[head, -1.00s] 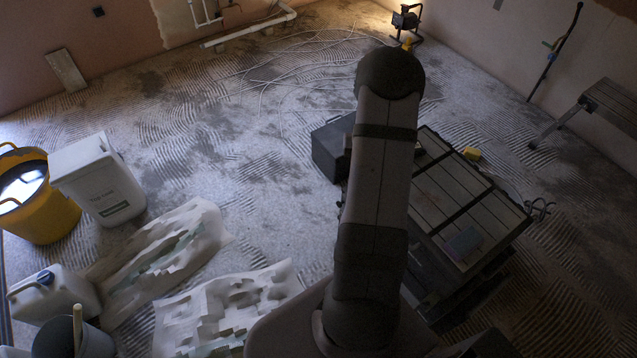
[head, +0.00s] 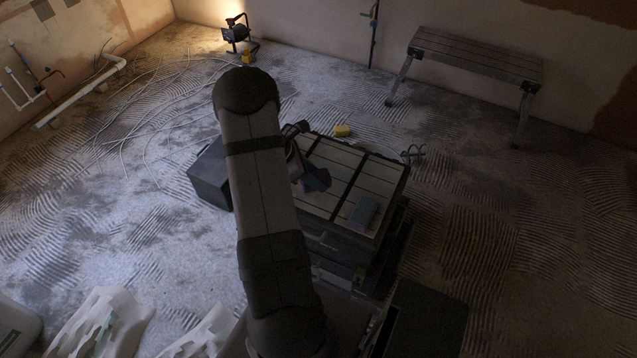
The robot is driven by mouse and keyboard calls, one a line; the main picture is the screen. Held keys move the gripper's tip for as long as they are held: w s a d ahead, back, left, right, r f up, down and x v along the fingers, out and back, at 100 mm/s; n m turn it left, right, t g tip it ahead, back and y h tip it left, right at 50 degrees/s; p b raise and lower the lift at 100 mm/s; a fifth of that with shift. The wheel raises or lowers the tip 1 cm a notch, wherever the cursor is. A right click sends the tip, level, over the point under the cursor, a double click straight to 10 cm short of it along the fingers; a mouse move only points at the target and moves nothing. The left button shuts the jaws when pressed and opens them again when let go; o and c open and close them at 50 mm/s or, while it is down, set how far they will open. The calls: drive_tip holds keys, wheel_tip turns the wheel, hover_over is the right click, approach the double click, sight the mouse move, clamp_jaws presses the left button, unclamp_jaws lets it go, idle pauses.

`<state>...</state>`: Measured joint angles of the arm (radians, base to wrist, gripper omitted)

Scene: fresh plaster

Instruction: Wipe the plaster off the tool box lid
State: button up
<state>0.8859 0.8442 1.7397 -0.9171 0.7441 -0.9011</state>
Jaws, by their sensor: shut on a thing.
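The tool box lid (head: 340,160) is a pale grey panelled top crossed by dark straps, right of my arm in the head view. I cannot make out clear plaster marks on it. My gripper (head: 312,174) is over the left part of the lid, partly hidden behind my arm. It is shut on a small dark purplish thing (head: 319,181), which looks like a sponge or cloth. I cannot tell whether this thing touches the lid. A teal and purple block (head: 363,213) lies on the lid near its front right edge.
A black case (head: 209,178) stands left of the tool box. A small yellow object (head: 342,130) is beyond the lid. A work bench (head: 476,64) stands at the back right, and a lit work lamp (head: 237,34) at the back. Loose cable crosses the floor; pale sheets (head: 104,325) lie front left.

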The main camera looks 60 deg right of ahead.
drive_tip(key=shift+s+f+b, duration=0.1)
drive_tip(key=shift+f+b, duration=3.35)
drive_tip(key=shift+f, duration=0.6)
drive_tip(key=shift+d+r, duration=0.2)
drive_tip(key=shift+d, duration=0.15)
drive_tip(key=shift+c, duration=0.4)
drive_tip(key=shift+d+f, duration=0.25)
drive_tip(key=shift+d, duration=3.1)
drive_tip(key=shift+w+d, duration=0.1)
drive_tip(key=shift+w, duration=0.95)
drive_tip(key=shift+s+a+b, duration=0.1)
drive_tip(key=shift+a+b, duration=0.35)
drive_tip(key=shift+a, duration=3.45)
drive_tip(key=shift+w+r, duration=0.1)
drive_tip(key=shift+w, duration=0.8)
drive_tip(key=shift+d, duration=3.85)
wheel_tip(320, 180, up, 3)
drive_tip(key=shift+w+d+f+p, duration=0.1)
drive_tip(key=shift+f+p, duration=0.05)
drive_tip(key=shift+p, duration=0.85)
drive_tip(key=shift+r+p, duration=2.25)
drive_tip(key=shift+r, duration=0.45)
